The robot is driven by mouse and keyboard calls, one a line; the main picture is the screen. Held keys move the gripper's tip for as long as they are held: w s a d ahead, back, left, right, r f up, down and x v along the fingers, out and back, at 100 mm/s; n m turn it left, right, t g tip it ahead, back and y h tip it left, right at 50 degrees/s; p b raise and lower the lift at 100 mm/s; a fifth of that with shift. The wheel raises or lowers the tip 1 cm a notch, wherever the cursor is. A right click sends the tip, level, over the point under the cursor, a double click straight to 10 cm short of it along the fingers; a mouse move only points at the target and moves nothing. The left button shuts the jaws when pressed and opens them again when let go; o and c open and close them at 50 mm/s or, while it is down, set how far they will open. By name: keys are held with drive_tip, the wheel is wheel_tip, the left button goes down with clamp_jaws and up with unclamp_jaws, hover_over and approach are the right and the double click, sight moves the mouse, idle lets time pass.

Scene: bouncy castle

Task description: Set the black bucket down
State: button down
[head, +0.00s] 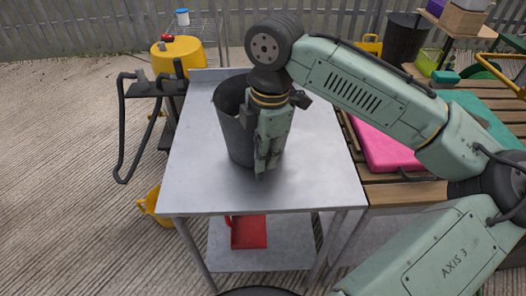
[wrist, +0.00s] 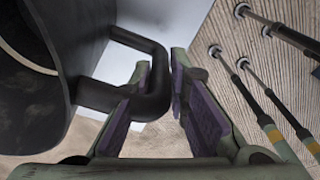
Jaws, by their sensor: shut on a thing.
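The black bucket (head: 232,132) is over the grey metal table (head: 315,185), towards its left-middle, and leans slightly. I cannot tell whether its base touches the tabletop. In the wrist view the bucket (wrist: 30,115) fills the left side, with its open mouth facing the upper left. Its dark bent handle (wrist: 152,58) runs between my gripper's purple-padded fingers. My gripper (head: 262,168) points down at the bucket's right side and is shut on the handle. It also shows in the wrist view (wrist: 165,78). It hides part of the bucket's right side in the head view.
Right of the table is a slatted wooden bench (head: 415,190) with a pink slab (head: 382,140). A red object (head: 248,232) lies on the lower shelf. A large yellow container (head: 188,62) stands behind left. The tabletop front and right are bare.

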drive_tip(key=c, duration=1.5)
unclamp_jaws()
drive_tip(key=shift+c, duration=0.2)
wheel_tip(320, 180, up, 12)
drive_tip(key=shift+d+r+b, duration=0.2)
drive_tip(key=shift+d+b, duration=0.1)
drive_tip(key=shift+d, duration=0.1)
